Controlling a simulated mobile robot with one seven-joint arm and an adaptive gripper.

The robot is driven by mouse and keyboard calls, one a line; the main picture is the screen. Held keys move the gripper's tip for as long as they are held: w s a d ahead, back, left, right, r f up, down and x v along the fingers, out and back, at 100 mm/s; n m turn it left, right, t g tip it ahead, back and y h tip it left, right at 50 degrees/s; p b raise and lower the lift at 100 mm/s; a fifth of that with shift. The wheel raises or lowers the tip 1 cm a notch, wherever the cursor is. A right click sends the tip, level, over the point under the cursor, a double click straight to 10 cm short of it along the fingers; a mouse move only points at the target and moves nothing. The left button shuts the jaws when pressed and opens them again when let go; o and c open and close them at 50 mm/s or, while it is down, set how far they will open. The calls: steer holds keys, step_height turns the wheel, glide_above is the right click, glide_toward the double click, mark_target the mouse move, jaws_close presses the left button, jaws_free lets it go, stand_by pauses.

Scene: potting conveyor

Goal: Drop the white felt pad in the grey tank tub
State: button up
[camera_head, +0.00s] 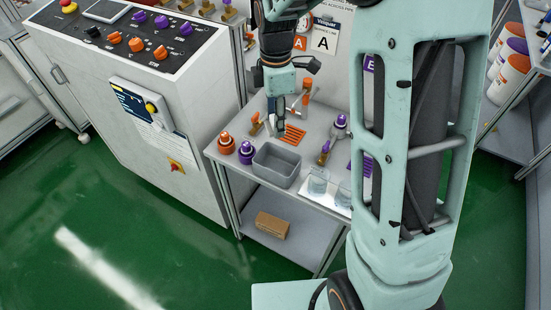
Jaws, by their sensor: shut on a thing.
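The grey tank tub (258,168) is an open rectangular box on the near part of the bench top. My gripper (278,130) points down just behind and above the tub's back rim. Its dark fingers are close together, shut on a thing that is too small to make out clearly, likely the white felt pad. I see no white felt pad lying on the bench or in the tub. The tub's inside looks empty, though its near inner wall is hidden.
Orange (226,143) and purple (246,152) bottles stand left of the tub. Clear beakers (317,181) stand at its right. An orange slotted mat (294,132) lies behind. A cardboard box (272,225) is on the lower shelf. A control cabinet (150,70) rises at the left.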

step_height(320, 180, down, 6)
steer(key=b, duration=0.4)
steer(key=shift+s, duration=0.1)
steer(key=shift+r, duration=0.1)
steer(key=o, duration=1.2)
step_height(320, 180, up, 12)
